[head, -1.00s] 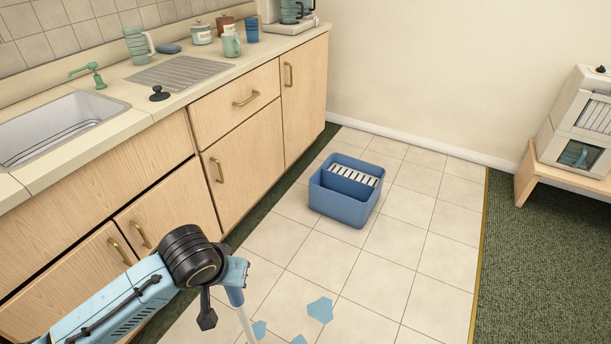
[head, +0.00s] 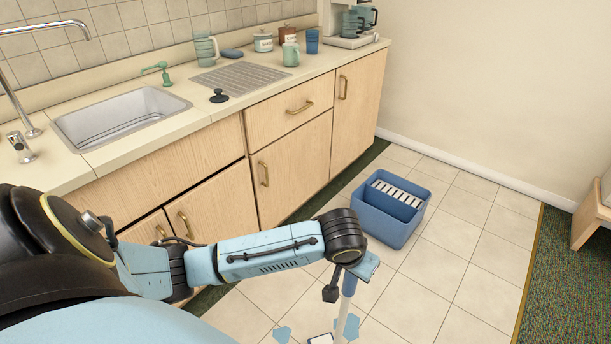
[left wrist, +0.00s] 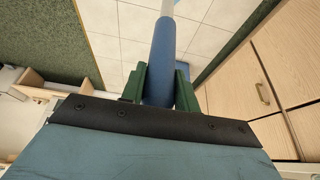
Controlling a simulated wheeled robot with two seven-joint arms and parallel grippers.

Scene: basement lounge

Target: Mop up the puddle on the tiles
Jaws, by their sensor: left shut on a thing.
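My left gripper (head: 362,268) is shut on the blue grip of the mop handle (head: 349,285). The left wrist view shows the green fingers of this gripper (left wrist: 160,80) on both sides of the blue handle (left wrist: 164,50). The pale shaft runs down past the bottom edge of the head view. The puddle shows as light blue patches on the tiles, one beside the shaft (head: 348,328) and one further left (head: 282,334). A pale, blue-edged piece lies at the bottom edge between them; I cannot tell if it is the mop head. My right gripper is out of view.
A blue bucket with a slatted wringer (head: 390,208) stands on the tiles beyond the gripper. The wooden cabinets (head: 290,165) with the sink (head: 120,115) run along the left. A green carpet (head: 570,275) borders the tiles at right. Tiles around the bucket are clear.

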